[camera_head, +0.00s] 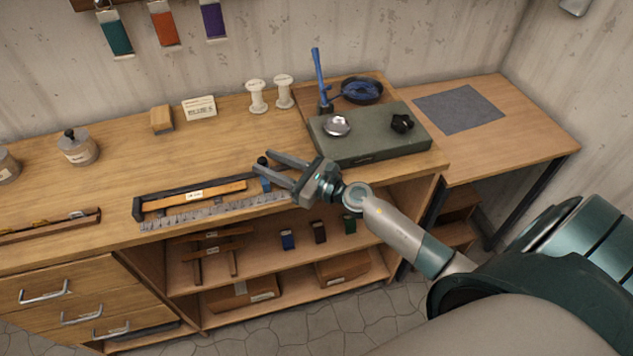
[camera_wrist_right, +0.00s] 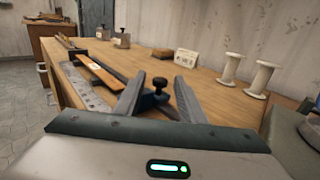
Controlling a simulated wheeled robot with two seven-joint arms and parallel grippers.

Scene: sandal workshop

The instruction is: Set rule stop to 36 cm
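The steel rule (camera_head: 215,210) lies along the front edge of the bench, with a dark and wooden rail behind it; it also shows in the right wrist view (camera_wrist_right: 88,97). The blue rule stop with its black knob (camera_head: 262,161) is at the rule's right end; the knob shows in the right wrist view (camera_wrist_right: 160,83). My right gripper (camera_head: 262,162) is open, its fingers pointing left around the knob. In the right wrist view the knob stands between the two fingertips (camera_wrist_right: 157,88), with visible gaps; I cannot tell whether either finger touches it. The scale marks are unreadable. My left gripper is not in view.
A green-grey block (camera_head: 370,150) with a metal bowl and black knob stands right of the gripper. Two white spools (camera_head: 257,97), a label card (camera_head: 199,107), a wooden block (camera_head: 161,119) and a lidded jar (camera_head: 78,148) stand behind. The bench middle is clear.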

